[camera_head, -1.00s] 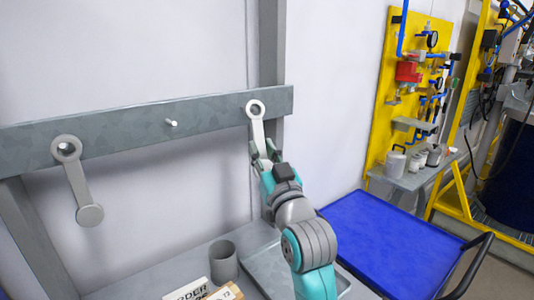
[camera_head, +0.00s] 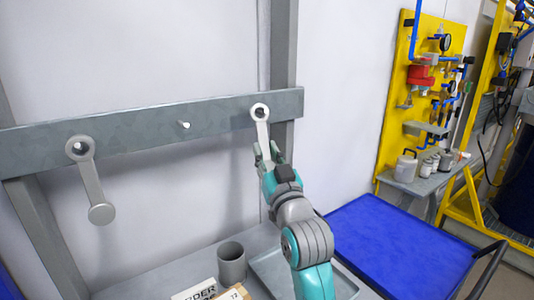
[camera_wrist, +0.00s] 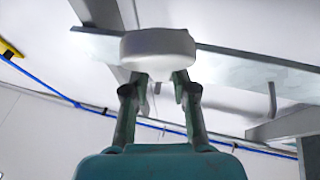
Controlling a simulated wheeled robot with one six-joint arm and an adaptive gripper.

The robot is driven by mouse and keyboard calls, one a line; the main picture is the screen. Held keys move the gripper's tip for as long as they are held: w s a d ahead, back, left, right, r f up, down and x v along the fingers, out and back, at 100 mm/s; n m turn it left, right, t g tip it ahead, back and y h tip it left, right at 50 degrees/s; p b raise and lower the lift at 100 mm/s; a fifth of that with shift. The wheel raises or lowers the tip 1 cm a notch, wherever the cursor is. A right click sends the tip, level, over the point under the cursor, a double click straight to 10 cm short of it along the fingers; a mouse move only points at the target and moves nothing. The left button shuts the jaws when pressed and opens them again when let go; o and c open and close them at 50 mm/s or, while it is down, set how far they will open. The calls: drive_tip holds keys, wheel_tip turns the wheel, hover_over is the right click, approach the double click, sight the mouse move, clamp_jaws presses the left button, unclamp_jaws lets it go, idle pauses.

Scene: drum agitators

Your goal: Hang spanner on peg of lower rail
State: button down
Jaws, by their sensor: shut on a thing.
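The pale grey spanner (camera_head: 262,128) is in my gripper (camera_head: 268,158), which is shut on its lower part. It points up, its ring in front of the right end of the grey rail (camera_head: 225,108). I cannot tell whether a peg is inside that ring. In the wrist view the spanner's blunt end (camera_wrist: 158,45) is close up between the fingers (camera_wrist: 160,88) and hides what is behind it. A bare white peg (camera_head: 184,125) sticks out from the middle of the rail. A second spanner (camera_head: 91,183) hangs from the rail's left part, slightly tilted.
Below the rail is a grey bench with a grey cup (camera_head: 231,263), a shallow tray (camera_head: 268,270) and lettered blocks (camera_head: 196,292). A blue cart top (camera_head: 400,245) stands at right, before a yellow tool panel (camera_head: 420,90).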

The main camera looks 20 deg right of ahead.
drive_tip(key=shift+f, duration=0.15)
drive_tip(key=c, duration=0.8)
unclamp_jaws()
drive_tip(key=shift+c, duration=0.2)
